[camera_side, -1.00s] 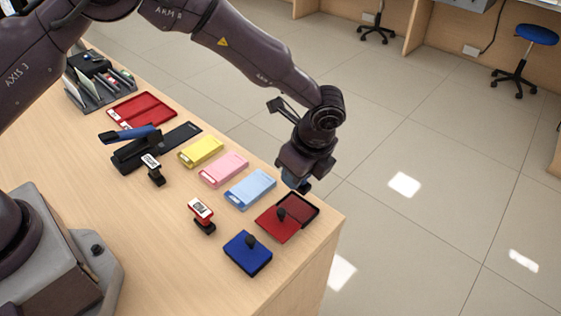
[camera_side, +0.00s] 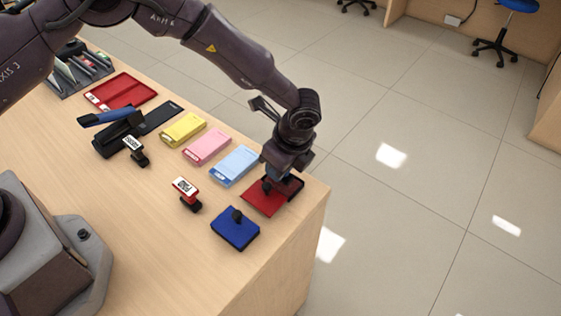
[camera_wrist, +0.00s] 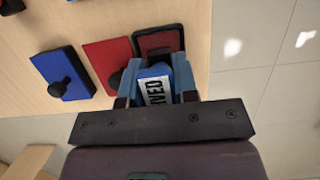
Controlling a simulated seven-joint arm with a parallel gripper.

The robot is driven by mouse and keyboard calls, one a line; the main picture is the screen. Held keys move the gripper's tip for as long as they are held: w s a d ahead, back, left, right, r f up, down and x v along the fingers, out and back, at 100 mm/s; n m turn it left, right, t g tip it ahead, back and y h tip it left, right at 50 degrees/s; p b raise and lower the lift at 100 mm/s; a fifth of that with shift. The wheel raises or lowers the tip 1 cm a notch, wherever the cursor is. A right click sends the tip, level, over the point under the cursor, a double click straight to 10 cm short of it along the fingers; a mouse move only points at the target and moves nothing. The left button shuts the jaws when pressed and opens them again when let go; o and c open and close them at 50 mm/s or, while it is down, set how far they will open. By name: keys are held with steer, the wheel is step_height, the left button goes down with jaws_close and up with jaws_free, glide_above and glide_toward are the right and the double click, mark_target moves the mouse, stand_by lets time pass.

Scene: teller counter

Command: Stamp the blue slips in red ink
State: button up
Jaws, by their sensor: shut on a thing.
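In the wrist view the dark red pad (camera_wrist: 158,42) shows just beyond the stamp. The pad's red lid with a black knob (camera_side: 259,201) lies beside it; it also shows in the wrist view (camera_wrist: 104,60). The blue slips (camera_side: 230,169) lie in a stack behind the pad, beside the pink slips (camera_side: 207,147) and the yellow slips (camera_side: 183,130).
A closed blue ink pad (camera_side: 235,231) sits near the front.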

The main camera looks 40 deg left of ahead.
steer(key=shift+f, duration=0.65)
stand_by(1.5)
steer(key=shift+r, duration=3.1)
steer(key=shift+a, duration=0.1)
steer(key=w+a+r+n, duration=0.1)
steer(key=a+r, duration=0.1)
steer(key=a, duration=0.4)
steer(key=m+h, duration=0.1)
glide_above(230, 160)
steer(key=shift+f, duration=0.5)
steer(key=shift+d+f, duration=0.15)
steer(key=shift+f, duration=1.2)
steer(key=shift+d+f, duration=0.1)
steer(key=shift+f, duration=1.25)
steer(key=shift+f, duration=0.55)
